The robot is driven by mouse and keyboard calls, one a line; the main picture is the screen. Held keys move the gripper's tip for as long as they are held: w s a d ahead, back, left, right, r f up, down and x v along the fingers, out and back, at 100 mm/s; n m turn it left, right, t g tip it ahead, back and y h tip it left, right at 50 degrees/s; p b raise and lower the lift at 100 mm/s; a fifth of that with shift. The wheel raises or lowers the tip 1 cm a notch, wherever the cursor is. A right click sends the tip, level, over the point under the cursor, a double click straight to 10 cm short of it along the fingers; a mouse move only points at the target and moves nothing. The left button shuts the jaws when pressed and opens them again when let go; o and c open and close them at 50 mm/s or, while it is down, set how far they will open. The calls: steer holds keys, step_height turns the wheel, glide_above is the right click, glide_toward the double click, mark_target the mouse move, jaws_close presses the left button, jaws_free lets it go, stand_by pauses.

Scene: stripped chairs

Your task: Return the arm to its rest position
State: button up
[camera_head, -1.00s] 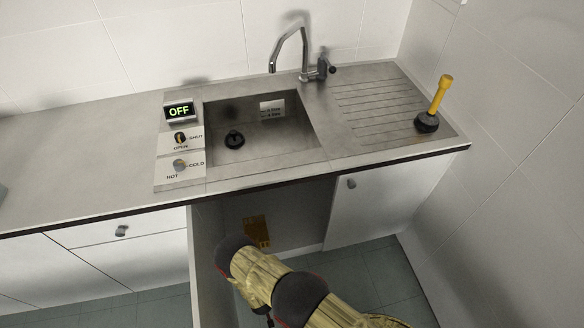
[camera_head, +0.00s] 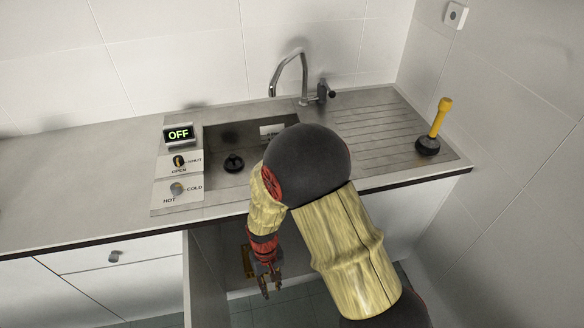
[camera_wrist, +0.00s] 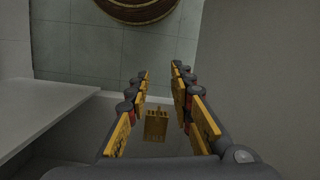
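My arm rises in front of the sink in the head view, bent at a black joint, with the forearm hanging down. My gripper (camera_head: 266,284) points downward in front of the open space under the sink. In the wrist view my gripper (camera_wrist: 161,76) is open, with its two yellow-padded fingers apart. Nothing is held between them. A small yellow item (camera_wrist: 156,125) shows between the fingers, apparently beyond them; in the head view this yellow item (camera_head: 247,262) is partly hidden by my gripper.
The sink (camera_head: 222,135) is partly hidden by my arm. A tap (camera_head: 302,75) stands behind it. A yellow-handled plunger (camera_head: 437,125) stands on the drainboard. A control panel (camera_head: 178,165) reads OFF. Cabinet fronts (camera_head: 110,275) and side panels flank the open space.

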steer(key=s+d+r+m+t+b, duration=0.1)
steer(key=s+d+r+t, duration=0.1)
steer(key=d+r, duration=0.6)
steer(key=s+d+r+m+t+b, duration=0.2)
steer(key=d+r, duration=0.7)
steer(key=r, duration=0.7)
steer(key=s+d+r+m+t+b, duration=0.1)
steer(key=s+d+r+t, duration=0.3)
steer(key=d+r, duration=0.4)
step_height(320, 180, up, 4)
steer(key=shift+s+d+r+m+b, duration=0.1)
steer(key=shift+s+d+m+b, duration=0.25)
steer(key=shift+s+m, duration=0.1)
